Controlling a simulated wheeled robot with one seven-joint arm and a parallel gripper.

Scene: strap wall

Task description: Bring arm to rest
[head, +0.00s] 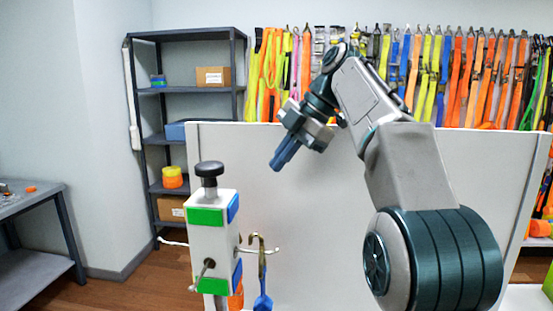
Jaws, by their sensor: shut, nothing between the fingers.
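The post has a black knob (209,170), green and blue patches and metal hooks; a blue strap (263,302) hangs from one. A white panel (330,230) stands behind. Shelves (150,90) and coloured straps (270,60) line the back; a grey table (30,205) is left.

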